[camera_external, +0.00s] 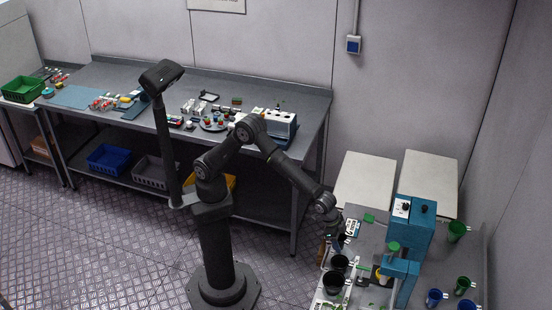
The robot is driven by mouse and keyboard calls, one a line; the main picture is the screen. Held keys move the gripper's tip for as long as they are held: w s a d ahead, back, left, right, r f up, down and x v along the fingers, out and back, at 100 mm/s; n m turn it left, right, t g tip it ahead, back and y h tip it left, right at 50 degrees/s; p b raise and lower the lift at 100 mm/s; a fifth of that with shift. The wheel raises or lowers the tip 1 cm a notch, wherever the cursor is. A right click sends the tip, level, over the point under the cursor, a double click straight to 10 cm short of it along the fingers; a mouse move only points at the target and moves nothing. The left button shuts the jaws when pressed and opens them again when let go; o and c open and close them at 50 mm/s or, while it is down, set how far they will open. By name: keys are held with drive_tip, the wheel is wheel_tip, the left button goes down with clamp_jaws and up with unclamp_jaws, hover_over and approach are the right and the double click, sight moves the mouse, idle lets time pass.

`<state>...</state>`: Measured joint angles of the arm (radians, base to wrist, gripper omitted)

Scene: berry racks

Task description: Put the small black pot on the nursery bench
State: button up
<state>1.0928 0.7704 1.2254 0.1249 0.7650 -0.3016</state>
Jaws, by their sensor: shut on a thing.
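My gripper (338,238) is at the lower right, pointing down over the left part of a grey bench (374,236). It is shut on a small dark thing that looks like the small black pot (341,244); the fingers and arm hide much of it. Just below it in the picture, two more black pots (340,262) (333,282) stand upright on a pale strip or rack. I cannot tell whether the held pot touches anything. Which surface is the nursery bench is not clear from this view.
A blue machine (414,235) with a green-topped part (393,247) stands right of my gripper. Green cups (457,231) and blue cups (434,298) are further right. Two white-topped surfaces (365,180) (430,180) lie behind. A long cluttered workbench (300,95) stands at the back.

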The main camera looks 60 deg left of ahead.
drive_tip(key=shift+f, duration=2.05)
drive_tip(key=shift+f, duration=0.1)
drive_tip(key=o, duration=0.9)
drive_tip(key=shift+o, duration=0.2)
drive_tip(key=v, duration=1.2)
drive_tip(key=shift+d, duration=0.1)
